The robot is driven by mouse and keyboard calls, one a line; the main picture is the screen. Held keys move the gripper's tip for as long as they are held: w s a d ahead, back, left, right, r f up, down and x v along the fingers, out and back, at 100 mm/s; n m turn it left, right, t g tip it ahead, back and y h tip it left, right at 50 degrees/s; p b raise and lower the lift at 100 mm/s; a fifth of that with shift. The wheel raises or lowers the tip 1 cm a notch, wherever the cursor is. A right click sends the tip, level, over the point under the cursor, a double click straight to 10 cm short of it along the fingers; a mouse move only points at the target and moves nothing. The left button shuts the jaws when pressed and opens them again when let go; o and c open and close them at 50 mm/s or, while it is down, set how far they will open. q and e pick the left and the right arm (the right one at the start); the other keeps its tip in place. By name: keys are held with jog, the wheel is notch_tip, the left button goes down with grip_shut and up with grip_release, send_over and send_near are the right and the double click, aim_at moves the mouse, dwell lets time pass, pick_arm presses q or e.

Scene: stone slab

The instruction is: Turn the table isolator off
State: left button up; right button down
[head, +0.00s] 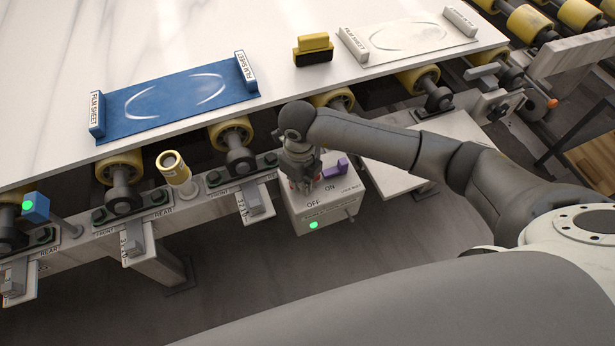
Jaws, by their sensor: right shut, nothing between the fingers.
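The table isolator (313,212) is a pale box below the edge of the table, with OFF and ON printed on its top and a lit green lamp (313,225) on its front. A purple part (336,168) stands on the box's top at the right, behind the ON mark. My right gripper (304,188) points down over the left part of the box top, near the OFF mark. It is shut and holds nothing. It hides part of the box top, and I cannot tell whether it touches the box. My left gripper is not in view.
The white slab (270,50) lies above yellow rollers (230,132). It carries a blue film sheet (172,100), a white film sheet (410,36) and a yellow-black block (313,48). A yellow cup-like part (174,168) and a blue box with a green lamp (36,207) stand along the rail at left.

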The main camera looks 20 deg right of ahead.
jog(key=shift+w+a+b, duration=0.5)
jog(key=shift+w+a, duration=0.05)
jog(key=shift+w+a+b, duration=0.25)
jog(key=shift+w+b, duration=0.45)
jog(key=shift+w, duration=0.2)
dwell(0.3)
jog(key=shift+w+d+b, duration=0.2)
jog(key=shift+w+b, duration=0.5)
jog(key=shift+w, duration=0.15)
jog(key=shift+w+d, duration=0.15)
jog(key=shift+w+d+b, duration=0.1)
jog(key=shift+w+b, duration=0.1)
jog(key=shift+b, duration=0.1)
jog(key=shift+w+d, duration=0.3)
jog(key=shift+d, duration=0.05)
dwell(0.5)
notch_tip(320, 180, up, 8)
jog(key=p, duration=0.4)
jog(key=shift+p, duration=0.3)
